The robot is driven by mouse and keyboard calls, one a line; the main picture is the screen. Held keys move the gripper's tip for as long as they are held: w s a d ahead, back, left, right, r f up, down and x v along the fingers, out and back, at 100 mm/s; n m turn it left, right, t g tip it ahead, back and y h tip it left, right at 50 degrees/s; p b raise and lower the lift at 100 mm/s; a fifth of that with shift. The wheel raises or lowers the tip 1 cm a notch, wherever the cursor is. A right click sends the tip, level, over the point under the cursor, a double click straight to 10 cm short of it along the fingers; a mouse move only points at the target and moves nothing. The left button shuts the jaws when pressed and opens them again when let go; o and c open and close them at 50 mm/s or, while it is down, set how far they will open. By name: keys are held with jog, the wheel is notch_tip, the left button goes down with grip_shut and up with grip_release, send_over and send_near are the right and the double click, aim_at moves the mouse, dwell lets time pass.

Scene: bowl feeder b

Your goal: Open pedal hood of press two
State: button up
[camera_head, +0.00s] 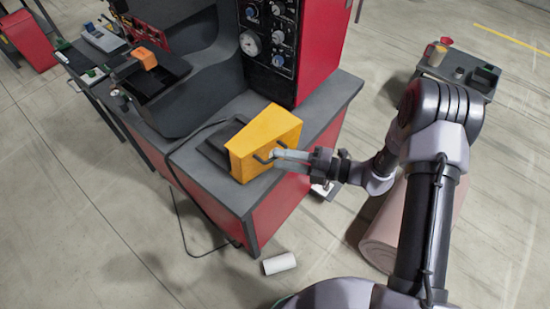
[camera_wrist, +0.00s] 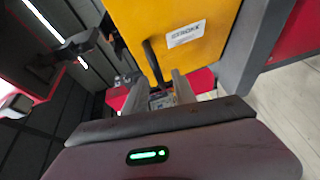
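The yellow pedal hood (camera_head: 262,140) sits closed-looking over a dark base on the grey bench top, in front of the red press with the control panel. Its thin black bar handle (camera_head: 264,159) is on the side facing my arm. In the wrist view the yellow face (camera_wrist: 180,18) carries a white label, and the handle (camera_wrist: 152,62) runs down towards my fingers. My gripper (camera_wrist: 160,92) is open, its two grey fingers apart with the handle's lower end appearing between them. In the head view my gripper (camera_head: 283,158) is at the handle; contact cannot be told.
The red press housing (camera_head: 318,50) with knobs and a gauge stands behind the hood. A smaller orange hood (camera_head: 145,58) is further left. A white cylinder (camera_head: 279,263) lies on the floor. A pinkish drum (camera_head: 395,225) stands below my arm. A small grey table (camera_head: 455,72) is at right.

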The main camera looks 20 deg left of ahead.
aim_at(267, 151)
jog(key=shift+a+f, duration=0.1)
jog(key=shift+a, duration=1.2)
jog(key=shift+c, duration=0.2)
grip_shut()
